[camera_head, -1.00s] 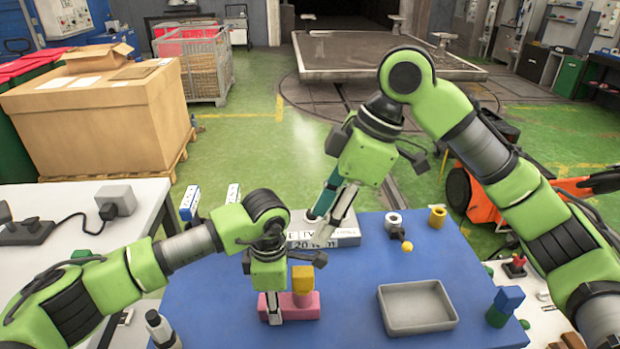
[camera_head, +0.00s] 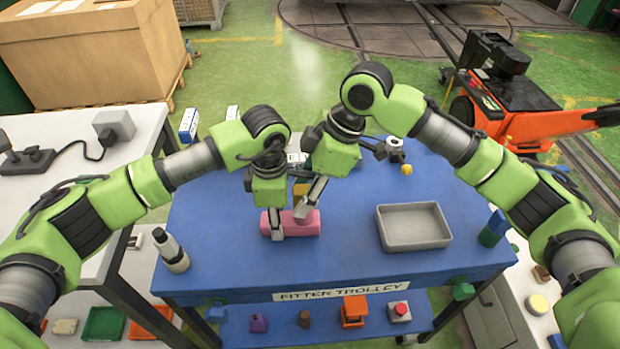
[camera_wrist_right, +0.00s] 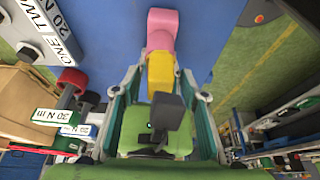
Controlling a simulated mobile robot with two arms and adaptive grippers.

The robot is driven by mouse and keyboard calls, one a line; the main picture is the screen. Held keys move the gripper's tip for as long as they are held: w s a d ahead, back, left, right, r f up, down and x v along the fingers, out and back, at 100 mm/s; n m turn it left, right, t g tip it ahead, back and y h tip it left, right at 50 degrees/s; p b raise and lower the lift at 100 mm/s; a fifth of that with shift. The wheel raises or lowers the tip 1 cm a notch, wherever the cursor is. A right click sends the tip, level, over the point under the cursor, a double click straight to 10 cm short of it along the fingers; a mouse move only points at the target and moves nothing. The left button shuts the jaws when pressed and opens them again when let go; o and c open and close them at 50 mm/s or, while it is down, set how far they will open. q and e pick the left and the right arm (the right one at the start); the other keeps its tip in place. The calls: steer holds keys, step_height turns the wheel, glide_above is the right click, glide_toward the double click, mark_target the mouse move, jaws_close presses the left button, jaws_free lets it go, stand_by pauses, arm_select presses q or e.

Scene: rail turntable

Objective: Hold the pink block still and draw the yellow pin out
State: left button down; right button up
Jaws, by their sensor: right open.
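The pink block (camera_head: 308,228) lies on the blue trolley top; it also shows in the right wrist view (camera_wrist_right: 160,28). The yellow pin (camera_head: 299,189) stands up from the block and is partly covered by my right gripper. My left gripper (camera_head: 275,232) is shut on the left part of the pink block, one finger against its near face; the far finger is hidden. My right gripper (camera_head: 312,192) is open at the pin. In the right wrist view the yellow pin (camera_wrist_right: 160,68) lies between its spread fingers, with the pink block beyond.
A grey tray (camera_head: 447,240) sits right of the block on the blue trolley (camera_head: 350,262). A white and grey bottle (camera_head: 171,250) stands at the left front. The trolley top between block and tray is clear.

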steer(key=shift+a+f, duration=0.1)
steer(key=shift+f, duration=0.15)
steer(key=shift+r, duration=0.1)
jaws_close()
steer(key=shift+r, duration=0.75)
stand_by(0.4)
